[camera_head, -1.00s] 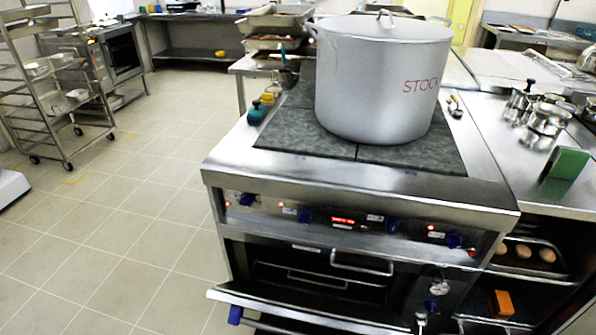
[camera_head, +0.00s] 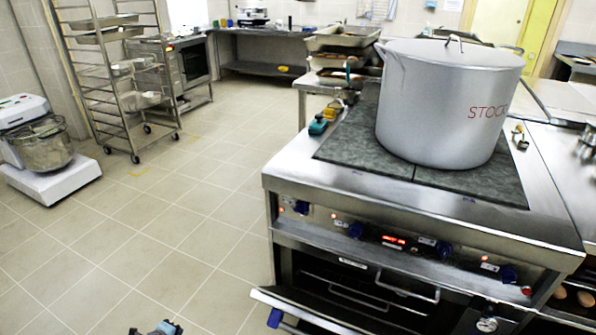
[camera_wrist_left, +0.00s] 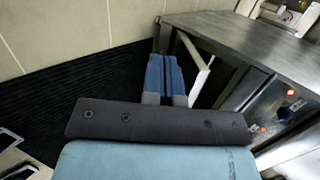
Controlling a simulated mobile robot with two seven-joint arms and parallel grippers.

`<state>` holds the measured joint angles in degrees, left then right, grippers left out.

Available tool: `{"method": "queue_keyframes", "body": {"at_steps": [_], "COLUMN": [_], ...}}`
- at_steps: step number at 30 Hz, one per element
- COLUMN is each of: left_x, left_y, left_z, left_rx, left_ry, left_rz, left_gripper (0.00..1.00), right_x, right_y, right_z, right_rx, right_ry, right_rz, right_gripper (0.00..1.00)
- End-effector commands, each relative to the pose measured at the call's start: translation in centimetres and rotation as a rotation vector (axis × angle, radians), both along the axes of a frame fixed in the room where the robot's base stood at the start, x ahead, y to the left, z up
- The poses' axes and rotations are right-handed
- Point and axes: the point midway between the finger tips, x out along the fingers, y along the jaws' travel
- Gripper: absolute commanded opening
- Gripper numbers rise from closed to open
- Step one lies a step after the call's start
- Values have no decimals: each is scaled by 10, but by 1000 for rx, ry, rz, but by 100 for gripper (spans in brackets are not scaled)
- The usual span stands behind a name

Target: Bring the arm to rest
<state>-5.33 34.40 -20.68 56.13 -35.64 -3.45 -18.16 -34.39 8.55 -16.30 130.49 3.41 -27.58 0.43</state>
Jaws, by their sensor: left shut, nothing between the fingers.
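My left gripper (camera_head: 155,328) shows only in part at the bottom edge of the head view, low over the tiled floor in front of the range. In the left wrist view its two blue fingers (camera_wrist_left: 164,74) lie side by side, shut with nothing between them. Most of the left arm is outside the head view. My right gripper is in neither view.
A large stockpot (camera_head: 448,105) stands on the range's dark hob (camera_head: 350,150). The oven door (camera_head: 330,318) below hangs open, jutting forward. A mixer (camera_head: 48,160) and a wheeled rack (camera_head: 92,80) stand left. The tiled floor (camera_head: 170,220) between is clear.

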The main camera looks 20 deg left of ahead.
Motion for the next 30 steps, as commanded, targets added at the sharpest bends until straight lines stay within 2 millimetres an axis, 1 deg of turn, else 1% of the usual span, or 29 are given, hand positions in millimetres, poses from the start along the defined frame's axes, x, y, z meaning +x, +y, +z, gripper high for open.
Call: {"method": "queue_keyframes", "body": {"at_steps": [1,5,8,9,11,12,15,18,21,28,30], "left_x": [-2,-6,-13,-18,-26,-32,-46,-59,-72,-100,-98], "left_y": [-14,-52,-89,-106,-133,-150,-185,-213,-236,-280,-290], "left_z": [6,26,49,61,83,97,131,160,188,248,245], "left_rx": [-37,-151,-268,-326,-420,-481,-614,-721,-812,-994,-1030], "left_ry": [-17,-58,-84,-93,-101,-103,-96,-82,-62,-6,-11], "left_rz": [18,82,143,172,219,248,311,358,395,464,493], "left_gripper": [0,0,0,0,0,0,0,0,0,0,0], "right_x": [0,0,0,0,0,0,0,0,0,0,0], "right_y": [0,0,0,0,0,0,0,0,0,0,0], "right_z": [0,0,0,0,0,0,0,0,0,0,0], "right_rx": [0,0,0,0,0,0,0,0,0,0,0], "right_ry": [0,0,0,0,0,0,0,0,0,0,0], "right_rz": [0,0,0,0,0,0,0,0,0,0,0], "right_gripper": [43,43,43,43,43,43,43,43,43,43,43]}}
